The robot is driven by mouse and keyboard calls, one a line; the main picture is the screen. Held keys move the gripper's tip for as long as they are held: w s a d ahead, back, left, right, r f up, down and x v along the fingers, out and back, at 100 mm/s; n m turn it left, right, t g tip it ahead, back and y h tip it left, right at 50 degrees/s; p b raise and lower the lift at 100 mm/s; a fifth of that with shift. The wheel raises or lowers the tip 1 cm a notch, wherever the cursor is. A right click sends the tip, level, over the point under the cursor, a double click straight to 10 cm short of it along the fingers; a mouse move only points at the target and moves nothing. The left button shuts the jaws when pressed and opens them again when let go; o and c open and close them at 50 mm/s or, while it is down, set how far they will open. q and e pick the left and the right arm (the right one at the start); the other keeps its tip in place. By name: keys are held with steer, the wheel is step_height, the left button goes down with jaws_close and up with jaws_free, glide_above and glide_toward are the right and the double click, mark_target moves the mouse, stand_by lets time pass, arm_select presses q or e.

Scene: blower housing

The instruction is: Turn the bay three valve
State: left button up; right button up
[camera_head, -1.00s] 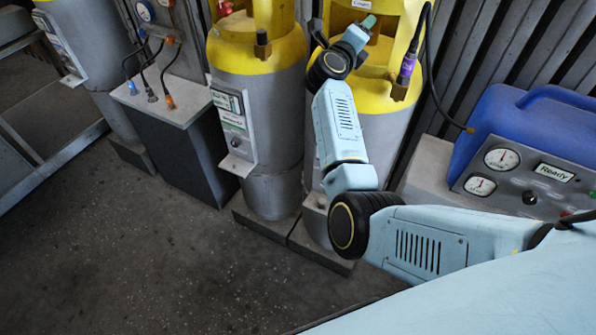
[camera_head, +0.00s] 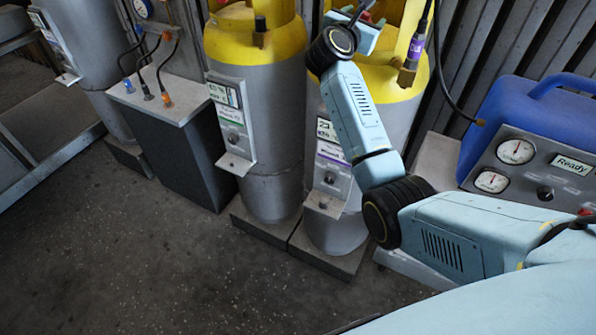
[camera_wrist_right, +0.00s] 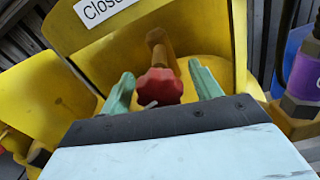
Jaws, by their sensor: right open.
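In the right wrist view a red lobed valve knob (camera_wrist_right: 160,87) sits on a brass stem inside the yellow collar (camera_wrist_right: 215,45) of a tank. My right gripper (camera_wrist_right: 163,86) is open, with a teal finger on either side of the knob. I cannot tell whether the fingers touch it. In the head view the arm reaches over the right yellow-topped grey tank (camera_head: 393,107), and the gripper's end is partly cut off by the top edge. The bay number is not readable. My left gripper is not in view.
Another yellow-topped tank (camera_head: 270,120) stands to the left, beside a dark cabinet (camera_head: 175,150) with hoses. A purple-banded hose fitting (camera_head: 414,52) hangs at the right tank's side. A blue machine (camera_head: 545,110) with gauges and a "Ready" label stands at right. Floor is clear in front.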

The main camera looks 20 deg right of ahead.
steer(key=b+v, duration=0.2)
steer(key=v, duration=1.2)
steer(key=a+f+n+t+y+b, duration=0.2)
steer(key=a+f+n+t+y, duration=0.1)
steer(key=f+n, duration=1.1)
steer(key=a+f+n+t+y+b, duration=0.2)
steer(key=a+f+n+y, duration=0.3)
steer(key=f+n, duration=0.9)
step_height(320, 180, down, 7)
steer(key=shift+r+t+y, duration=0.2)
steer(key=shift+t+y, duration=0.5)
steer(key=shift+a, duration=0.15)
